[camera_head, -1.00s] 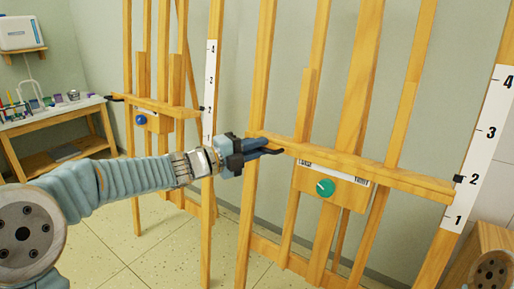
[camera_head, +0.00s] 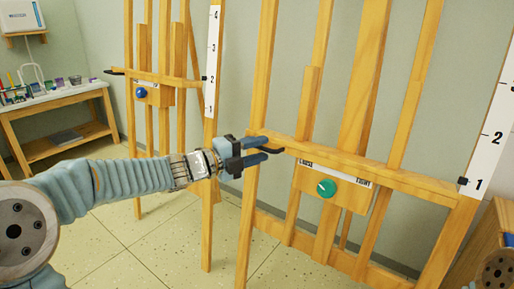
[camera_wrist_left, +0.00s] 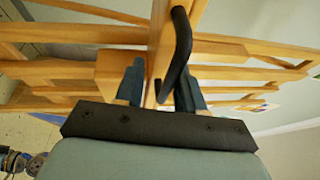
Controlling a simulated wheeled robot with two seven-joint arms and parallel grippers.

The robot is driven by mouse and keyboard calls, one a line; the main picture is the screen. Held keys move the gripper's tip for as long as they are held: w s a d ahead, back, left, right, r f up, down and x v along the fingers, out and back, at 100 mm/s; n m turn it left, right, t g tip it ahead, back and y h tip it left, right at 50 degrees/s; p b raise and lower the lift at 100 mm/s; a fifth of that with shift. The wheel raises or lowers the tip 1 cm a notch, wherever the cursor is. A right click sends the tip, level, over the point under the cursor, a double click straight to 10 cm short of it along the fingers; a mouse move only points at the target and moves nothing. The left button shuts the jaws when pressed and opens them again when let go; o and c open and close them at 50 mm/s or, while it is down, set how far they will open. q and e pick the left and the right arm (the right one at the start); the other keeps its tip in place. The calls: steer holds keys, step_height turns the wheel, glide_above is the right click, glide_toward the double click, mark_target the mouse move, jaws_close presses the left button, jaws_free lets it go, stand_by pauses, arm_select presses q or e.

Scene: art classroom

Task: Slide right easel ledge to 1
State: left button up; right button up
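The right easel's wooden ledge (camera_head: 392,177) runs across its posts and slopes down to the right in the head view. Its black pointer (camera_head: 463,181) stands level with the 1 on the white scale (camera_head: 490,150). Below the ledge a green knob (camera_head: 326,188) sits between the words LOOSE and TIGHT, its white mark toward LOOSE. My left gripper (camera_head: 267,151) is at the ledge's left end, its two fingers apart around a black curved handle. That handle (camera_wrist_left: 181,55) also shows between the fingers in the left wrist view.
A second easel with a blue knob (camera_head: 141,93) stands to the left. Behind it, a wooden table (camera_head: 55,104) with art supplies is by the wall. The tiled floor (camera_head: 140,240) between is clear. A wooden piece (camera_head: 498,222) is at the right edge.

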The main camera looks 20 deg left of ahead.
arm_select(q)
steer(key=shift+a+r, duration=0.1)
steer(key=v, duration=1.3)
steer(key=shift+s+a+p, duration=0.25)
steer(key=shift+p, duration=0.15)
steer(key=w+d+f+n+g+y+p, duration=0.1)
steer(key=w+d+f+n+y+p, duration=0.1)
steer(key=f+n, duration=0.5)
steer(key=w+d+f+n+y+p, duration=0.25)
steer(key=f+n, duration=0.25)
steer(key=f, duration=0.4)
steer(key=w+d+f+n+g+y+p, duration=0.1)
steer(key=w+d+f+n+y, duration=0.1)
steer(key=f+n, duration=0.5)
steer(key=s+d+f+n+g+p, duration=0.1)
steer(key=s+d+f+n+g, duration=0.2)
steer(key=s+f, duration=0.4)
steer(key=s+d+f+n+g+y+p, duration=0.1)
steer(key=s+d+f+n+g, duration=0.2)
steer(key=s+f, duration=0.4)
steer(key=s+d+f+n+g+p, duration=0.1)
steer(key=s+d+f+n+g, duration=0.2)
steer(key=s+f, duration=0.4)
steer(key=shift+s+g+p, duration=0.3)
steer(key=shift+s+g, duration=0.6)
steer(key=shift+s, duration=0.15)
